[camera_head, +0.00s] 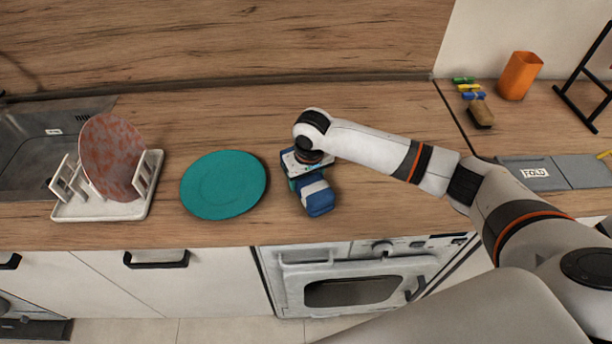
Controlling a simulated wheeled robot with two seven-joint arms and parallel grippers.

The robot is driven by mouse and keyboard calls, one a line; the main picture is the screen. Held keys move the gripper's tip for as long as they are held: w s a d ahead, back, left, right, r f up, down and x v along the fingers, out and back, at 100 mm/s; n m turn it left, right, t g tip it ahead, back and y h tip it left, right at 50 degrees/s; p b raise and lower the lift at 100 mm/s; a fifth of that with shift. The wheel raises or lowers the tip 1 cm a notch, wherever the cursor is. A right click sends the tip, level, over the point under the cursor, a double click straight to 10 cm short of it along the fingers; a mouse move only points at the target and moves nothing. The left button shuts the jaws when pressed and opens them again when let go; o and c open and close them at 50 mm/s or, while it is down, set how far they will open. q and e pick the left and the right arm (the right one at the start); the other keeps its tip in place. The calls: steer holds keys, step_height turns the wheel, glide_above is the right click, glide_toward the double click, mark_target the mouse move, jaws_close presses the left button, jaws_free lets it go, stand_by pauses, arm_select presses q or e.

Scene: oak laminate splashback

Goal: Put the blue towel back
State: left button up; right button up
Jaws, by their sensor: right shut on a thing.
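The blue towel (319,202), blue with a pale band, is on the oak worktop, to the right of the teal plate. My right gripper (304,176) is over the towel's far end and is shut on it. The gripper body and wrist hide that end and the fingertips. I cannot tell whether the towel rests on the worktop or is held just above it. My left gripper is not in view.
A teal plate (223,185) lies left of the towel. A white dish rack (101,208) holds a reddish plate (111,157), beside the sink (40,150). At right are an orange cup (519,76), a brush (480,114) and a grey mat marked FOLD (570,172).

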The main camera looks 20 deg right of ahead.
mark_target(309, 177)
steer(key=shift+f, duration=0.15)
steer(key=o, duration=1.1)
steer(key=r, duration=0.4)
steer(key=s+r+b, duration=0.1)
steer(key=r, duration=0.7)
steer(key=shift+s+d+r, duration=0.1)
steer(key=shift+s+r, duration=0.05)
steer(key=shift+s, duration=0.25)
